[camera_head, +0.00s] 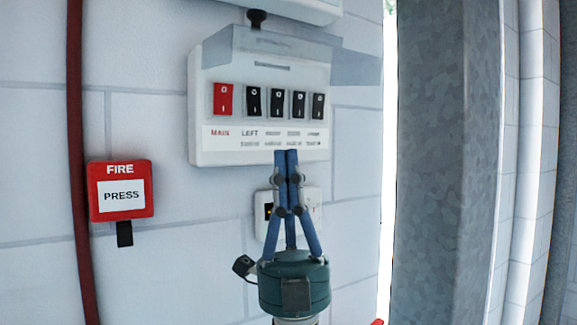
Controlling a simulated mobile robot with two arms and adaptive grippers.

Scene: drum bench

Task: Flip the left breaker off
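A white breaker panel (200,140) is fixed to the wall, with its clear cover (345,62) raised. The black switch above the label LEFT, the left breaker (253,101), is second from the left in the row. Each switch is marked O at the top and I at the bottom; I cannot tell clearly which way the left breaker is tipped. My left gripper (286,153) points up from below, its blue fingertips together with nothing visible between them. In the picture the tips overlap the panel's lower edge, below and right of the left breaker. My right gripper is not in view.
A red MAIN switch (223,99) sits left of the left breaker, and several black switches (277,103) sit to its right. A red FIRE box (121,190) is at lower left. A white wall box (314,200) is partly behind my gripper. A grey metal post (430,170) stands at right.

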